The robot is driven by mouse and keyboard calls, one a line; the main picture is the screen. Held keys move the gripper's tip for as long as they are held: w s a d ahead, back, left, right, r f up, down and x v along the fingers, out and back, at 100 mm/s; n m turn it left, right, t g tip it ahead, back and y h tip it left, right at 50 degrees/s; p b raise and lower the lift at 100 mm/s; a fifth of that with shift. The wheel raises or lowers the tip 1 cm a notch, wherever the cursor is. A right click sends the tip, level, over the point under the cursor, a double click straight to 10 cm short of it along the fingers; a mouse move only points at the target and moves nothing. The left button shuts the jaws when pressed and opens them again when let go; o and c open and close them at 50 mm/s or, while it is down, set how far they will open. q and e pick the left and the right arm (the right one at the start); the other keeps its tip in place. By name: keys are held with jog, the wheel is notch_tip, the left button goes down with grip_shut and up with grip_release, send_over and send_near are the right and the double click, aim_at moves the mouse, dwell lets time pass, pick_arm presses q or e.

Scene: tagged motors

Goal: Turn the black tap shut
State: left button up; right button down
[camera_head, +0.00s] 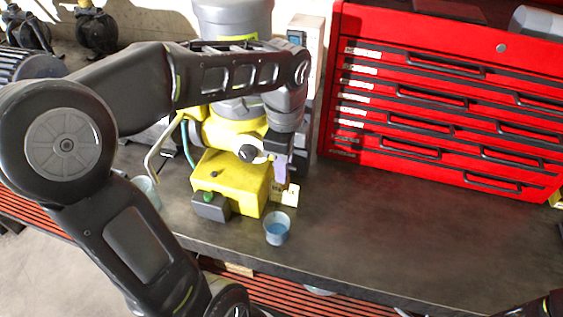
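The black tap (247,153) is a small round dark knob on the front of a yellow machine (228,182). My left arm reaches across from the left and bends down at its wrist. My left gripper (279,168) points down just right of the black tap, in front of the machine. It looks close to the tap, but I cannot tell whether they touch. Its fingers are small and partly hidden, so their opening is unclear. Only a dark part of my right arm shows in the lower right corner; its gripper is out of view.
A small blue cup (277,228) stands on the dark bench (370,225) before the machine. A clear cup (147,191) is partly hidden behind my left arm. A red tool chest (440,100) stands at the back right. The bench before the chest is clear.

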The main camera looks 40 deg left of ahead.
pick_arm(q)
jog(key=o, duration=0.3)
jog(key=shift+d+r, duration=0.1)
jog(key=shift+d, duration=0.05)
notch_tip(320, 180, up, 8)
jog(key=shift+s, duration=0.15)
dwell(0.8)
